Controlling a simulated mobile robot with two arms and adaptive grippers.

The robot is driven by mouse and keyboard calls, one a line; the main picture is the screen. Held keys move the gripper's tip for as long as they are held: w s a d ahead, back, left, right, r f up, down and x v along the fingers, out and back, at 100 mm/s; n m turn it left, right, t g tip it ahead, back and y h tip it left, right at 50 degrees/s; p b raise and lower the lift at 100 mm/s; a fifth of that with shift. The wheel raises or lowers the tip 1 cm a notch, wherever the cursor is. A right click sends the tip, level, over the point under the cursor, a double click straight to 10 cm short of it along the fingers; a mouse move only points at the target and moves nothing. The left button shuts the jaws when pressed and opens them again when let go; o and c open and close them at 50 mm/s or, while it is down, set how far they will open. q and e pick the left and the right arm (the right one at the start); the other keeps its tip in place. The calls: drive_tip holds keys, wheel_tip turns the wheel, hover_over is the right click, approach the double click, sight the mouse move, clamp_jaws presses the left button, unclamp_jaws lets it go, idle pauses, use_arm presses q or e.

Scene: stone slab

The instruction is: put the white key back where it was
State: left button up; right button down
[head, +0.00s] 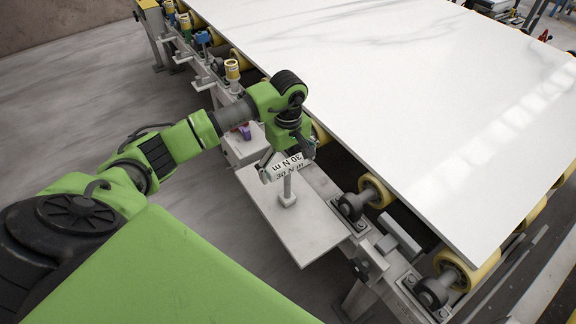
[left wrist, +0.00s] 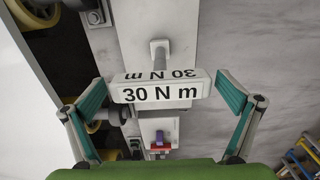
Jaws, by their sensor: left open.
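The white key (head: 287,168), a block marked "30 N m" on a grey stem, stands upright on a grey plate (head: 305,228) beside the conveyor. It also shows in the left wrist view (left wrist: 160,90), with its stem running to a small square base on the plate. My left gripper (head: 284,158) is open at the key's head. In the left wrist view its two teal-padded fingers (left wrist: 163,98) are on either side of the key, with a visible gap on each side. My right gripper is not in view.
A large white slab (head: 420,90) lies on yellow rollers (head: 376,190) to the right. A light box with a purple part (head: 245,131) is behind the plate. The plate's front part is clear.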

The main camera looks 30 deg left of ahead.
use_arm(q)
drive_tip(key=shift+w+r, duration=0.1)
drive_tip(key=shift+r, duration=0.25)
wheel_tip(320, 180, up, 12)
drive_tip(key=b, duration=0.3)
drive_tip(key=shift+f, duration=0.25)
